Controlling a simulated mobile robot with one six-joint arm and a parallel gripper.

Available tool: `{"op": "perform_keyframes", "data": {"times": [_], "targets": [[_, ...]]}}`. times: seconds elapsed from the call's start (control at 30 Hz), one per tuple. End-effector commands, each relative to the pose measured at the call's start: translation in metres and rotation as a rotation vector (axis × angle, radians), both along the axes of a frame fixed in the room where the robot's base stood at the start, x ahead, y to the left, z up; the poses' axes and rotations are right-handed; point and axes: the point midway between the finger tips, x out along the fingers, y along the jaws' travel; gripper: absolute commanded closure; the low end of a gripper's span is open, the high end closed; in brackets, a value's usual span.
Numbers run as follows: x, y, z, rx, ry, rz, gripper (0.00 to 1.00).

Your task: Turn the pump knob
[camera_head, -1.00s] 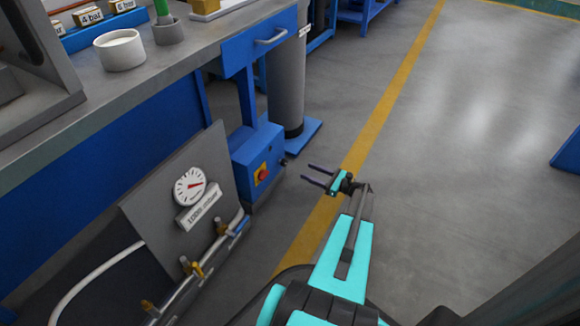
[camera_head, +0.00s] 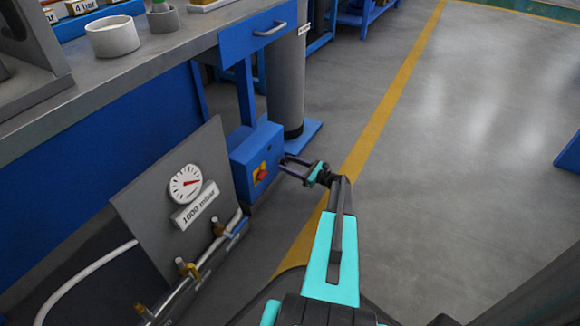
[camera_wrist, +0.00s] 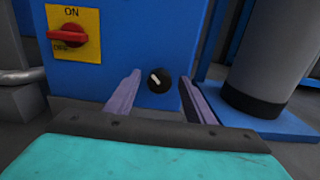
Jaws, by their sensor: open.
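The pump is a blue box (camera_head: 256,158) on the floor beside the bench. In the wrist view a small round black knob (camera_wrist: 158,80) with a white mark sits on its blue face. My gripper (camera_wrist: 160,88) is open, with one finger on each side of the knob in that view. I cannot tell whether the fingers touch the knob. In the head view my gripper (camera_head: 284,168) is at the right side of the blue box and the knob is hidden or too small to see. A red switch (camera_wrist: 67,36) on a yellow plate marked ON is left of the knob.
A grey panel with a dial gauge (camera_head: 185,183) and a label reading 1000 mbar stands left of the pump. Pipes with valves (camera_head: 188,268) run below it. A grey cylinder (camera_head: 287,85) stands behind the pump. The floor to the right is clear.

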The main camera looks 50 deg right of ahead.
Motion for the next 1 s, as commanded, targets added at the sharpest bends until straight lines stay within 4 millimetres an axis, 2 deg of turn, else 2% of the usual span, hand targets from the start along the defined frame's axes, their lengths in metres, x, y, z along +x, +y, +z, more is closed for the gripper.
{"op": "perform_keyframes", "data": {"times": [0.2, 0.43, 0.77, 1.0], "targets": [[0.0, 0.0001, 0.0002, 0.0, 0.0, 0.0, 0.53], [-0.0001, 0.0001, 0.0, 0.0, 0.0, 0.0, 0.92], [-0.0002, 0.0001, 0.0002, -0.025, -0.006, 0.0, 0.92], [-0.0006, 0.0006, 0.0004, -0.114, -0.028, 0.0, 0.92]]}}
